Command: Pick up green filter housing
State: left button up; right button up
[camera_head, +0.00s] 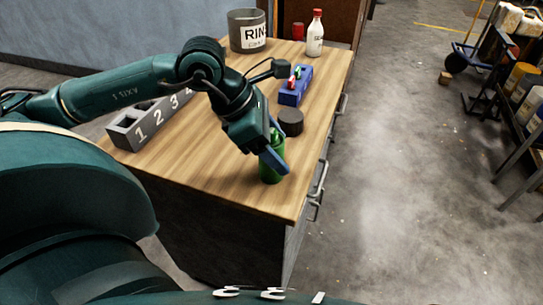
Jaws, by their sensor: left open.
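The green filter housing (271,172) is a green cylinder standing upright on the wooden bench top, near its front right corner. My left gripper (272,150) reaches down over it from the left, with its fingers at the housing's upper part. The gripper is open, and one blue-grey finger shows in front of the housing. The gripper and finger hide part of the housing's top. I cannot tell whether the fingers touch it. My right gripper is not in view.
A dark round puck (290,122) sits just behind the housing. A blue block (296,86) with small coloured parts lies farther back. A numbered grey box (135,130) is at left. A labelled grey bucket (246,30) and a white bottle (315,36) with red cap stand at the back.

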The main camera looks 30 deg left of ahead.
pick_arm(q)
jog(key=shift+d+f, duration=0.1)
jog(key=shift+f, duration=0.1)
jog(key=shift+w+r, duration=0.1)
jog(key=c, duration=1.3)
